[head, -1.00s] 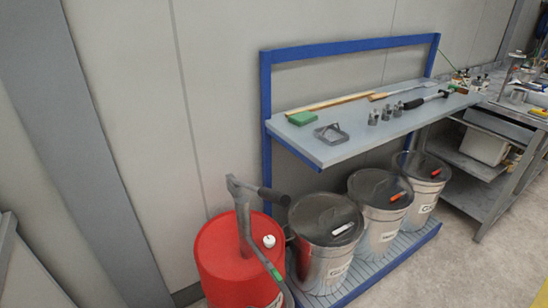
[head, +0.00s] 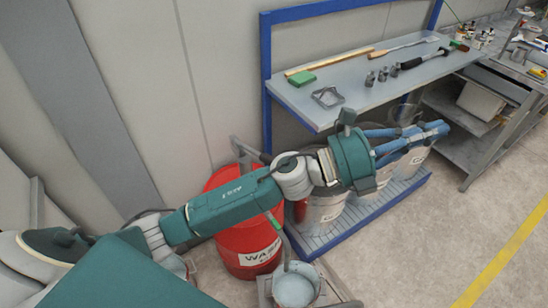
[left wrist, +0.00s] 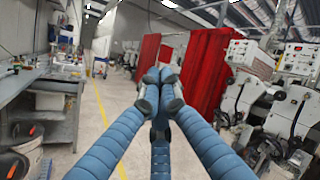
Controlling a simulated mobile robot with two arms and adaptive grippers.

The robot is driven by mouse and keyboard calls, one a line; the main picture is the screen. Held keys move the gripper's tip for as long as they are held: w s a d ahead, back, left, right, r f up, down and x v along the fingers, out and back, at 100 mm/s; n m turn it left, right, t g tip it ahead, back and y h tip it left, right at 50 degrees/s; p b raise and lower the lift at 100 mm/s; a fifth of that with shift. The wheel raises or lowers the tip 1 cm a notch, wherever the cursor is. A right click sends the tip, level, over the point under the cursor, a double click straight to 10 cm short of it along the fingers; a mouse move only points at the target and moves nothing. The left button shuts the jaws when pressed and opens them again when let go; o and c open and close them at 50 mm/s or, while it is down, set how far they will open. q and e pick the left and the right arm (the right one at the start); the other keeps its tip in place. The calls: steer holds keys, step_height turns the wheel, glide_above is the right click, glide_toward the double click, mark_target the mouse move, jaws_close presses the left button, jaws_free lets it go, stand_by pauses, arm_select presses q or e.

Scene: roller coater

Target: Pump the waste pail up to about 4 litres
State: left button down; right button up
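The red waste drum (head: 240,248) stands on the floor against the wall, with a partly readable "WAS..." label. Its grey pump shows above the drum behind my arm; the green grip (head: 272,222) of its lever points down over the drum's front right. The pail (head: 295,288) sits low in front of the drum, pale grey inside; I cannot tell its level. My left gripper (head: 440,130) reaches right, past the drum and in front of the lidded cans. Its blue fingers meet at the tips, empty; the left wrist view shows this too (left wrist: 160,80). My right gripper is not in view.
A blue-framed shelf (head: 350,85) holds a green block, small weights and long tools. Lidded metal cans (head: 325,213) stand on a blue rack below. A grey workbench (head: 500,110) is at the right. The floor at right is clear, with a yellow line (head: 510,250).

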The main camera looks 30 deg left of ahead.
arm_select(q)
steer(key=s+d+f+m+g+p, duration=0.1)
steer(key=s+d+f+m+g, duration=0.3)
steer(key=m+g, duration=0.8)
steer(key=a+f+m+y+p, duration=0.1)
steer(key=a+f+m+y, duration=0.6)
steer(key=a+m, duration=0.1)
steer(key=a+m+y, duration=0.1)
steer(key=a+y, duration=0.2)
steer(key=a, duration=0.6)
steer(key=w+a+m+y+p, duration=0.1)
steer(key=a+y, duration=0.3)
steer(key=a, duration=0.5)
steer(key=w+a+m+g+y, duration=0.1)
steer(key=a+y, duration=0.2)
steer(key=a, duration=0.7)
steer(key=shift+w+r+m, duration=0.2)
steer(key=shift+w+m, duration=0.05)
steer(key=shift+m, duration=0.15)
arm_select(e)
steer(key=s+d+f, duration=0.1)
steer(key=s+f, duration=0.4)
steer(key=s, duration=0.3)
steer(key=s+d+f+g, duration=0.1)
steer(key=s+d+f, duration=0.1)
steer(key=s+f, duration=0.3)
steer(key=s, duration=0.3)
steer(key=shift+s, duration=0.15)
